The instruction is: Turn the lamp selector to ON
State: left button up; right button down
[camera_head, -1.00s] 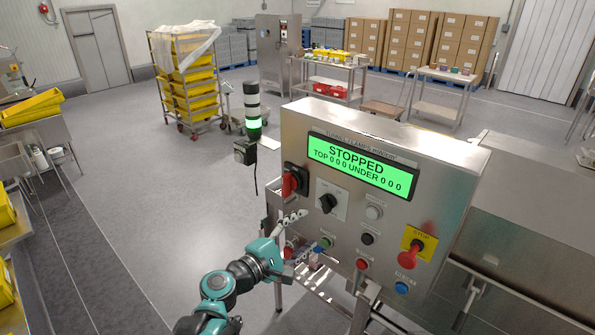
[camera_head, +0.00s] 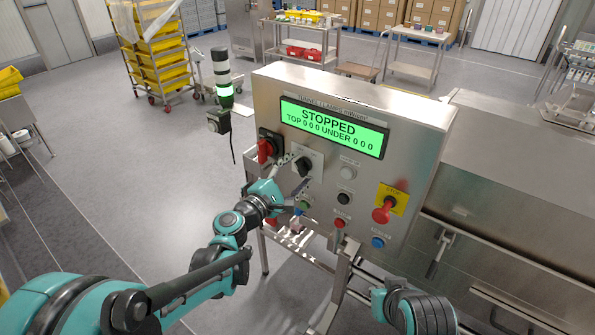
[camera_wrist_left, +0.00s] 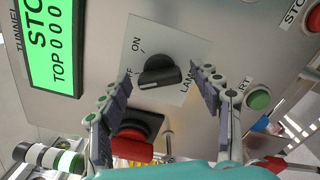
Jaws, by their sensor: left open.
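The lamp selector (camera_head: 303,166) is a black knob on a pale square plate, on the front of the steel control panel (camera_head: 420,125). In the left wrist view the knob (camera_wrist_left: 160,72) has ON and OFF printed beside it, and the white line on its handle is at the OFF side. My left gripper (camera_head: 294,176) is open in front of the selector. In the left wrist view its fingers (camera_wrist_left: 162,82) stand on either side of the knob with nothing between them; whether they touch the panel I cannot tell. My right gripper is out of view.
A red rotary switch (camera_head: 265,150) sits close left of the selector. Push buttons, including a green one (camera_wrist_left: 260,98), lie nearby. A red stop button (camera_head: 383,212) on a yellow plate is further right. The display (camera_head: 333,127) above reads STOPPED. A signal tower (camera_head: 223,85) stands to the left.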

pick_arm(q)
jog(key=c, duration=1.2)
jog(key=shift+o, duration=0.2)
jog(key=shift+m, duration=0.4)
jog(key=shift+f+m+b, duration=0.1)
jog(key=shift+m+b, duration=0.4)
jog(key=shift+m, duration=0.2)
jog(key=m+b, duration=0.1)
jog(key=m, duration=0.2)
jog(key=m+b, duration=0.1)
jog(key=m, duration=0.5)
jog(key=shift+s+m+b, duration=0.1)
jog(key=shift+m+b, duration=0.25)
jog(key=shift+m, duration=0.05)
jog(key=o, duration=1.2)
jog(key=shift+c, duration=0.2)
